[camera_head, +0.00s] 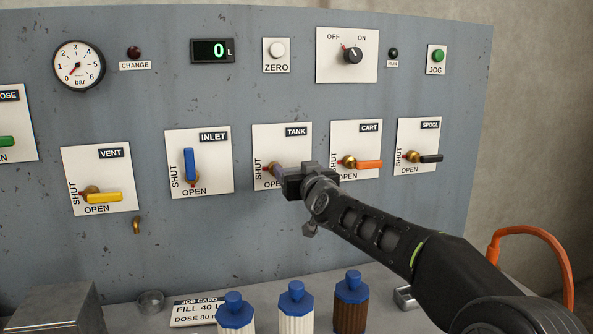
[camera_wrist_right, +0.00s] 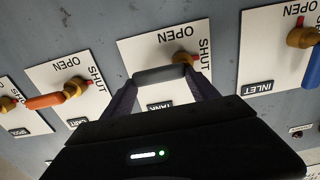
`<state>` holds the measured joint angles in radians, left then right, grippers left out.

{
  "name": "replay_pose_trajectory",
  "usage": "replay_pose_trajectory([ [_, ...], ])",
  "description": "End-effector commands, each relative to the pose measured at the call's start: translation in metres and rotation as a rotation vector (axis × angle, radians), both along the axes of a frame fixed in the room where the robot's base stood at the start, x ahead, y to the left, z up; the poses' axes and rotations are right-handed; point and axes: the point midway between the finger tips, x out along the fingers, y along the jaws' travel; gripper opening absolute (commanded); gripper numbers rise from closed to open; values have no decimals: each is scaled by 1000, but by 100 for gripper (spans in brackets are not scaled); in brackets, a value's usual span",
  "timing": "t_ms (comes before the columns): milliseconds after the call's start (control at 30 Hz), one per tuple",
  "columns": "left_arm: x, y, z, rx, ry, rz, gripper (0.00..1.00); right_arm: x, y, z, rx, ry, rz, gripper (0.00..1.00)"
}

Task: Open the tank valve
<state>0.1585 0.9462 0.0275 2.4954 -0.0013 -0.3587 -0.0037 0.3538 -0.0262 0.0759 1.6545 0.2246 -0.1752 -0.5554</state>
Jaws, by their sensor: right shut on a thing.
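The tank valve's plate (camera_head: 290,140) is in the middle of the panel, with SHUT at its left and OPEN along its bottom. Its grey lever (camera_wrist_right: 162,74) lies sideways from a brass hub (camera_wrist_right: 184,58), and the red pointer tip is by the word SHUT. My right gripper (camera_head: 285,175) comes in from the lower right and covers part of the lever and plate. It is shut on the grey lever; in the right wrist view, where the lettering is upside down, its two fingers (camera_wrist_right: 163,84) reach the lever. My left gripper is not in view.
The inlet valve's blue lever (camera_head: 189,164) stands upright to the left. The cart valve's orange lever (camera_head: 369,164) is close to the right of my gripper. Bottles with blue caps (camera_head: 296,304) stand on the ledge below.

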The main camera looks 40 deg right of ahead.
Motion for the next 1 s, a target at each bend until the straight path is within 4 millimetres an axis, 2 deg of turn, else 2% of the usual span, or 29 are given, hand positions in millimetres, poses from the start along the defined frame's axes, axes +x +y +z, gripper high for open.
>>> replay_pose_trajectory([
  [67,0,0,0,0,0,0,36,0,0,0,0,0,0,32],
  [467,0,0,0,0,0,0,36,0,0,0,0,0,0,0],
  [767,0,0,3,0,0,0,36,0,0,1,-14,5,0,0],
  [1000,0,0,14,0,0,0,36,0,0,7,-87,30,0,0],
])
